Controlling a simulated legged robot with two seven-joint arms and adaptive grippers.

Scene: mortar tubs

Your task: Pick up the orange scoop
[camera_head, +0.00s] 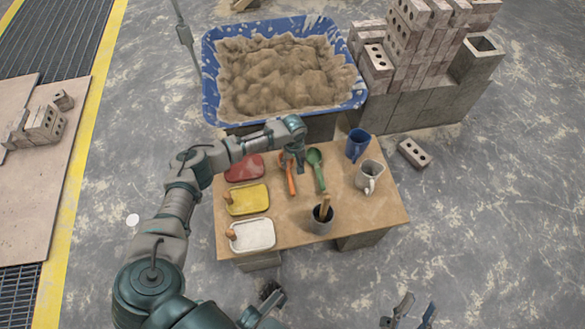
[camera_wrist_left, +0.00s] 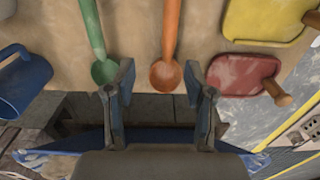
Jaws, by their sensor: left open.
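The orange scoop (camera_head: 291,180) lies on the wooden table, its handle toward the front edge. My left gripper (camera_head: 294,165) is over its bowl end and partly hides it in the head view. In the left wrist view, the orange scoop (camera_wrist_left: 170,35) shows its bowl between the two spread fingers of my left gripper (camera_wrist_left: 159,85), with nothing gripped. I cannot tell the exact height of the fingers above the bowl. My right gripper (camera_head: 410,312) is at the bottom edge of the head view, away from the table, its fingers apart and empty.
A green scoop (camera_head: 317,172) lies close beside the orange one. Red (camera_head: 245,168), yellow (camera_head: 248,200) and white (camera_head: 253,235) flat tools lie left. A blue mug (camera_head: 357,145), grey mug (camera_head: 369,177) and dark pot (camera_head: 322,222) stand right. A blue tub (camera_head: 210,75) of mortar is behind.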

